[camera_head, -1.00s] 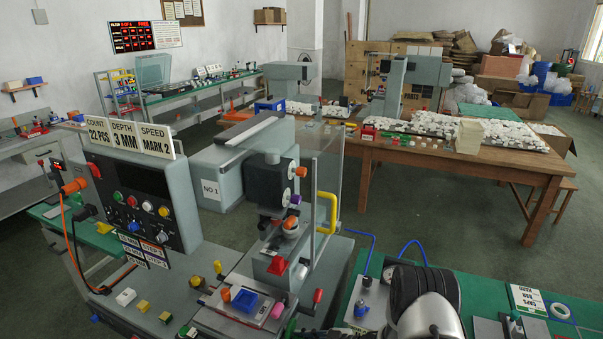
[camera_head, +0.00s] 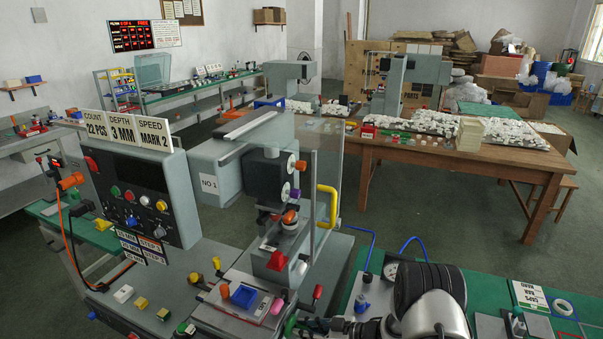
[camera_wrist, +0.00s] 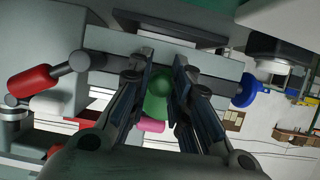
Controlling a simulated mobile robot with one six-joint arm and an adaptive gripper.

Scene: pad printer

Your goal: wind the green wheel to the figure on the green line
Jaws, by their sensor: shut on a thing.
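The green wheel (camera_wrist: 158,98) is between my two fingers in the wrist view. My gripper (camera_wrist: 162,82) is shut on it, and the fingers hide its sides. In the head view the green wheel (camera_head: 290,325) shows at the front of the grey pad printer, low in the picture, with my gripper (camera_head: 310,325) against its right side. Signs (camera_head: 124,128) on the control panel read count 22 PCS, depth 3 MM and speed MARK 2. I cannot make out a green line or the wheel's scale.
A red handle (camera_wrist: 30,86) and a blue knob (camera_wrist: 247,90) flank my fingers in the wrist view. A green bench is at the right.

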